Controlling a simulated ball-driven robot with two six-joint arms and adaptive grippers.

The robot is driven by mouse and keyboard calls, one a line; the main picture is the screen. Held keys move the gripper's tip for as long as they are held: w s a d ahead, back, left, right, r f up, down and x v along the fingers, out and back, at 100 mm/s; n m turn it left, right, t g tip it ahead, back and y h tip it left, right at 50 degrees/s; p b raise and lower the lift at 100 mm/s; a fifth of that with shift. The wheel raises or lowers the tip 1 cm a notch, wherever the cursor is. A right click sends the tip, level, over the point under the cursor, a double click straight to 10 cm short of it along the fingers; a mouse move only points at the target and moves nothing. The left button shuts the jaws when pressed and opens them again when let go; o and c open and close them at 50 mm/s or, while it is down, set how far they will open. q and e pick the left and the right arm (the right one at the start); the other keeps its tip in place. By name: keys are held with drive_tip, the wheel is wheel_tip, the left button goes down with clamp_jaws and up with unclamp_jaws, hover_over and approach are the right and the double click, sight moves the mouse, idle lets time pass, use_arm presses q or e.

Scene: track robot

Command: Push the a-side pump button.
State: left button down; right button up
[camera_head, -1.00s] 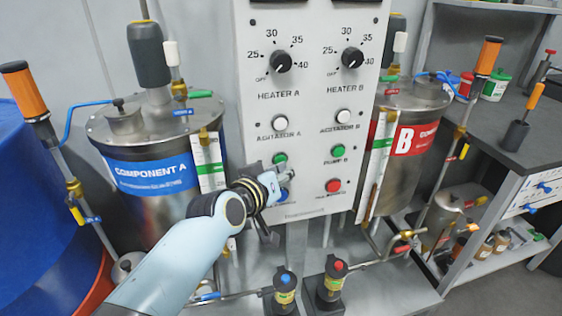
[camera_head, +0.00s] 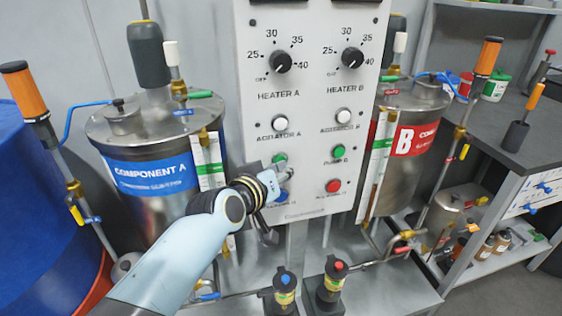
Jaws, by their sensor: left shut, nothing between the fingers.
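The white control panel (camera_head: 310,110) stands in the middle of the view. A green button (camera_head: 279,159) sits in its left column below the agitator A button, in line with the green pump B button (camera_head: 338,151). Its label is hidden behind my left gripper (camera_head: 286,174). That gripper is shut and empty, in front of the panel just below the left green button. The gripper's top edge comes close to the button's lower edge; I cannot tell whether they touch. My right gripper is not in view.
A blue button (camera_head: 282,196) lies just below my left gripper, partly covered. A red button (camera_head: 333,186) is to its right. The component A tank (camera_head: 150,172) stands left of the panel, with valves and pipes beside my arm. Two small filters stand below.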

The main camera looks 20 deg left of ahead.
use_arm(q)
drive_tip(key=shift+s+d, duration=0.45)
drive_tip(key=shift+s, duration=0.15)
